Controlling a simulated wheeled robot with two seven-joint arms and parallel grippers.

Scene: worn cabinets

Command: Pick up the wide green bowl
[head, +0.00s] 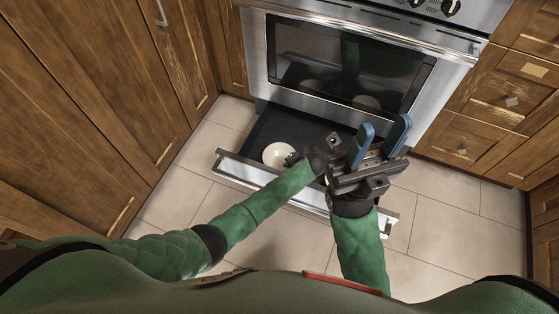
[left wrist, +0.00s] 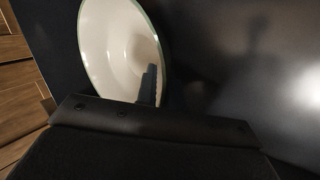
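A cream bowl (head: 278,155) sits in the open drawer under the oven, towards its left side. In the left wrist view the bowl (left wrist: 105,45) shows a pale inside and a thin greenish rim. My left gripper (head: 293,158) is at the bowl's right side, mostly hidden by its own wrist. A blue finger (left wrist: 148,85) overlaps the bowl in the left wrist view; I cannot tell whether it touches. The other finger is not clear. My right gripper (head: 385,126) is open and empty, its blue fingers apart, over the drawer's right part.
The drawer's metal front (head: 243,171) stands out from the oven (head: 350,65). A small pale patch shows between my grippers, mostly hidden. The oven door glass reflects two pale round shapes. Wooden cabinets (head: 75,110) flank both sides. The tiled floor (head: 450,210) is clear at right.

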